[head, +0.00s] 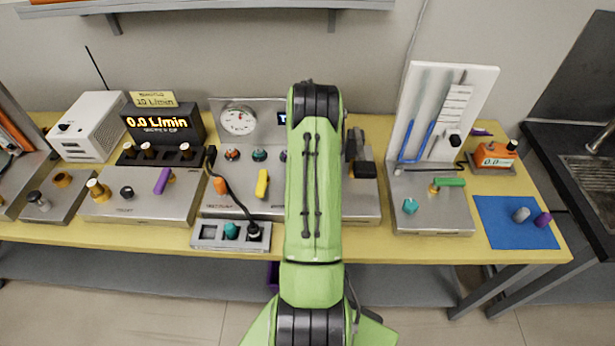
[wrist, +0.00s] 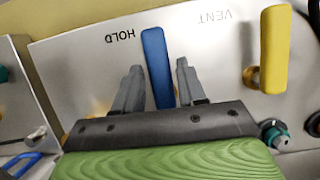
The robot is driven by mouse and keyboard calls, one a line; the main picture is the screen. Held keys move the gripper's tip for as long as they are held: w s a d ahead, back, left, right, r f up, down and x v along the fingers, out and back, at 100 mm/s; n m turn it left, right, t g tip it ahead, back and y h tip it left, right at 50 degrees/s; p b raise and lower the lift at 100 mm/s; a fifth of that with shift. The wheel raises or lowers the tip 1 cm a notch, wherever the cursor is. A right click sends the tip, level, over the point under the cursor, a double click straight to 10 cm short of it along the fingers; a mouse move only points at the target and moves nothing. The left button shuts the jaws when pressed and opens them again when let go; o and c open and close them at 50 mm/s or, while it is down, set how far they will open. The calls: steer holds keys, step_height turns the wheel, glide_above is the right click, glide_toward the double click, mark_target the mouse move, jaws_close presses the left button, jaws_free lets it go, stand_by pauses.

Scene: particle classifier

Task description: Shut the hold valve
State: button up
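The hold valve has a blue handle (wrist: 156,62) beside the upside-down word HOLD on a metal panel (wrist: 85,65) in the wrist view. My gripper (wrist: 159,66) is open, with one finger on each side of the blue handle. A gap shows between the handle and the fingers, though whether either one touches it is hard to tell. The near end of the handle is hidden by the gripper body. In the head view my green arm covers the hold valve and my fingertips.
A yellow vent handle (wrist: 273,50) stands right of the gripper in the wrist view; it also shows in the head view (head: 262,183). A teal knob (wrist: 275,134) is close by the gripper's right side. A round gauge (head: 238,120) stands behind the panel.

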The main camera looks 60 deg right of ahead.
steer(key=shift+o, duration=0.9)
steer(key=p+v, duration=0.4)
steer(key=v, duration=1.1)
steer(key=shift+r, duration=0.3)
steer(key=shift+d, duration=0.1)
